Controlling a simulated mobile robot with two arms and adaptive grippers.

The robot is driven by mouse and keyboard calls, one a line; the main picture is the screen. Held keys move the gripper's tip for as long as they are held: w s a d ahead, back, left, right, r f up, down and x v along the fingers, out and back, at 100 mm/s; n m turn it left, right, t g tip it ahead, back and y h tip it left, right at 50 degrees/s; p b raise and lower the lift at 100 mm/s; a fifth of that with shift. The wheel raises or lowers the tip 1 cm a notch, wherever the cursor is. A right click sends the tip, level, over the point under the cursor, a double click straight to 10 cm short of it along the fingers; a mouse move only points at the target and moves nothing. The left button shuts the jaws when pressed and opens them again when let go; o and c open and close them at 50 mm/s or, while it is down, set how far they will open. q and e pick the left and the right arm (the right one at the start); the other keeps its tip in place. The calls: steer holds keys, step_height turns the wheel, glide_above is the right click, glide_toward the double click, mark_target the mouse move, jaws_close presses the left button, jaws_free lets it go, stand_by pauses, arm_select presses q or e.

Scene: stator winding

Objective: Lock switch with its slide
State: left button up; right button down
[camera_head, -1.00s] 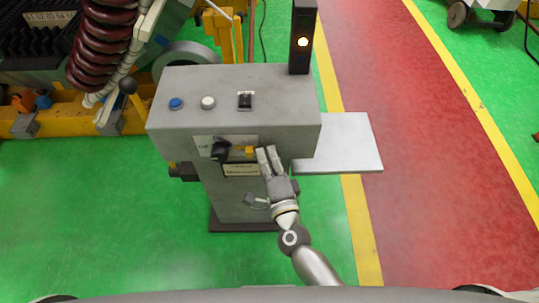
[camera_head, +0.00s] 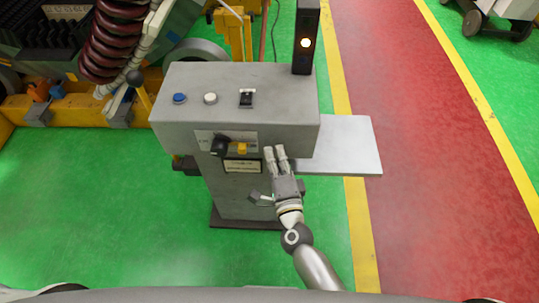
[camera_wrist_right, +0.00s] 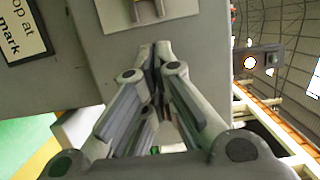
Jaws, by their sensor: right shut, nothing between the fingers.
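The black switch (camera_head: 220,146) sits on a pale plate on the front of the grey control box. The small yellow slide (camera_head: 242,149) is just right of it, close beside it; I cannot tell whether they touch. My right gripper (camera_head: 275,151) is to the right of the slide, apart from it, with its fingers shut and empty. In the right wrist view the shut fingertips (camera_wrist_right: 155,50) point toward the box front, below the pale plate (camera_wrist_right: 180,12). The switch is cut off there. My left gripper is not in view.
The grey box (camera_head: 290,115) has a blue button (camera_head: 179,98), a white button (camera_head: 210,98) and a black toggle (camera_head: 246,98) on top. A pale shelf (camera_head: 345,145) juts right.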

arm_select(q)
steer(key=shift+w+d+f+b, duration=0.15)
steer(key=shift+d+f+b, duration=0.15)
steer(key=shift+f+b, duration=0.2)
arm_select(e)
steer(key=v, duration=0.9)
steer(key=shift+s+a, duration=0.2)
steer(key=shift+s, duration=0.1)
